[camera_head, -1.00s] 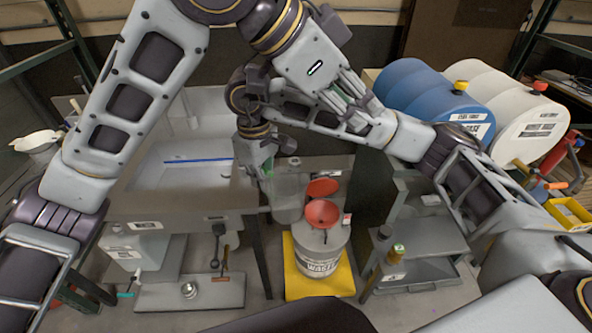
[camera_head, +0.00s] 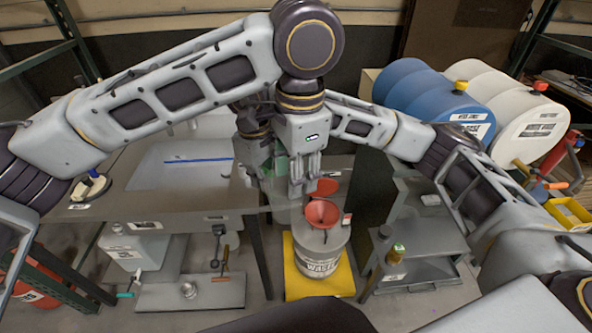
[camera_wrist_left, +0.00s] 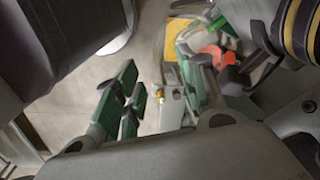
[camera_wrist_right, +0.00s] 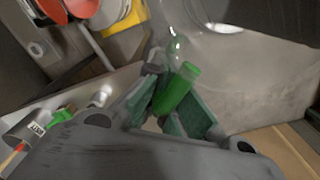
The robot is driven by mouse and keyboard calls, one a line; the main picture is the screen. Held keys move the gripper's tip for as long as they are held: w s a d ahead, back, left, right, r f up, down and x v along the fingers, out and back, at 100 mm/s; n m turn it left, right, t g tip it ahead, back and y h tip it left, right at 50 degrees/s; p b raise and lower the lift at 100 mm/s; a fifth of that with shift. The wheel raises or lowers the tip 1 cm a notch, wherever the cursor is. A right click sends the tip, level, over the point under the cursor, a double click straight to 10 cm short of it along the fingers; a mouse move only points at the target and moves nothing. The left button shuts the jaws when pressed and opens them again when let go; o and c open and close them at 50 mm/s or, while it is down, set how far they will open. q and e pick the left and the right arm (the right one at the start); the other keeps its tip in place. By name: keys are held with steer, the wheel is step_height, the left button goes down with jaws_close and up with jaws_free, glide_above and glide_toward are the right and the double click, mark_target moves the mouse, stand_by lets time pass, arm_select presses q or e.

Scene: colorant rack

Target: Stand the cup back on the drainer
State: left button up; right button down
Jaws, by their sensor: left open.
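My left gripper (camera_head: 303,187) hangs fingers-down over the waste bucket. In the left wrist view its fingers (camera_wrist_left: 157,98) are apart with nothing between them. My right gripper (camera_head: 268,165) is just left of it, partly hidden behind my left arm. In the right wrist view its fingers (camera_wrist_right: 175,115) close around a bright green cylinder (camera_wrist_right: 179,88). A clear, glassy shape (camera_wrist_right: 176,42) lies beyond the cylinder; I cannot tell whether they are joined. A faint clear vessel (camera_head: 287,207), possibly the cup, shows below the grippers. I cannot make out the drainer surely.
A red funnel (camera_head: 322,212) sits on the white waste bucket (camera_head: 318,262) on a yellow mat (camera_head: 291,280). A grey sink bench (camera_head: 120,212) stands left, a low grey shelf (camera_head: 428,235) right. Blue (camera_head: 405,92) and white (camera_head: 520,115) drums lie back right.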

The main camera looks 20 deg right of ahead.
mark_target(294, 221)
arm_select(q)
steer(key=shift+f, duration=0.1)
stand_by(0.3)
steer(key=shift+w+f, duration=0.15)
steer(key=shift+f, duration=1.8)
steer(key=shift+w+f, duration=0.2)
steer(key=shift+f, duration=1.8)
steer(key=shift+w+f, duration=0.15)
steer(key=shift+f, duration=1.8)
jaws_close()
arm_select(e)
steer(key=c, duration=1.8)
jaws_free()
steer(key=shift+c, duration=0.2)
arm_select(q)
steer(key=shift+f, duration=0.2)
arm_select(e)
steer(key=shift+o, duration=1.4)
step_height(294, 221, up, 10)
steer(key=shift+f, duration=0.2)
arm_select(q)
steer(key=shift+r, duration=0.2)
arm_select(e)
steer(key=shift+r, duration=1.2)
